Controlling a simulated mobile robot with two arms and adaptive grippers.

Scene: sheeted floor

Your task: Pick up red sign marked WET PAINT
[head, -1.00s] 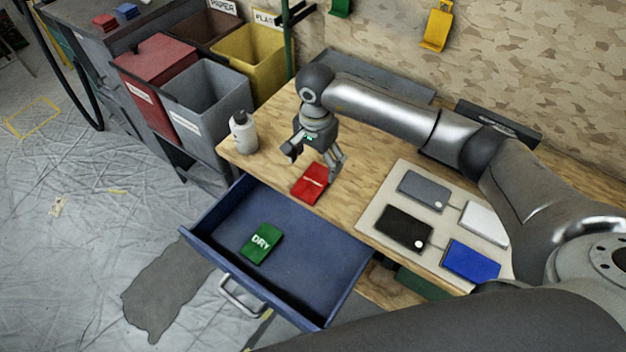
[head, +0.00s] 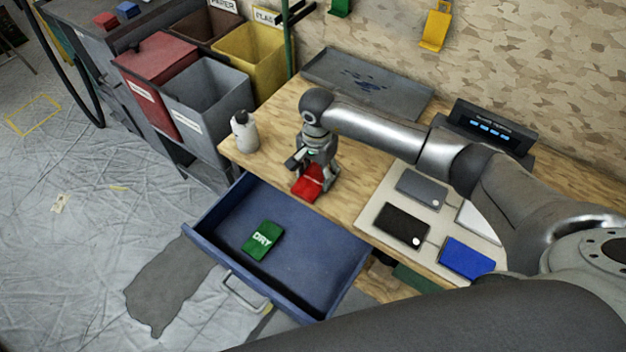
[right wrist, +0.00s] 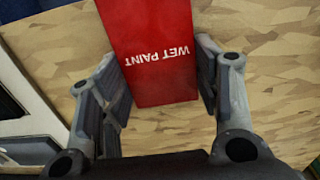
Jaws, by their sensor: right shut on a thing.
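The red sign (head: 307,183) lies on the wooden workbench, close to its front edge above the open drawer. In the right wrist view the red sign (right wrist: 150,45) shows white WET PAINT lettering, and the fingers stand on either side of it. My right gripper (head: 314,178) is down at the sign and shut on it, covering part of it in the head view. The right gripper also shows in the right wrist view (right wrist: 155,95). My left gripper is not in view.
An open blue drawer (head: 214,229) holds a green DRY sign (head: 263,240). A white bottle (head: 244,132) stands left of my gripper. A board (head: 377,222) with several coloured plates lies to the right. A grey tray (head: 420,103) and a display box (head: 492,128) are behind.

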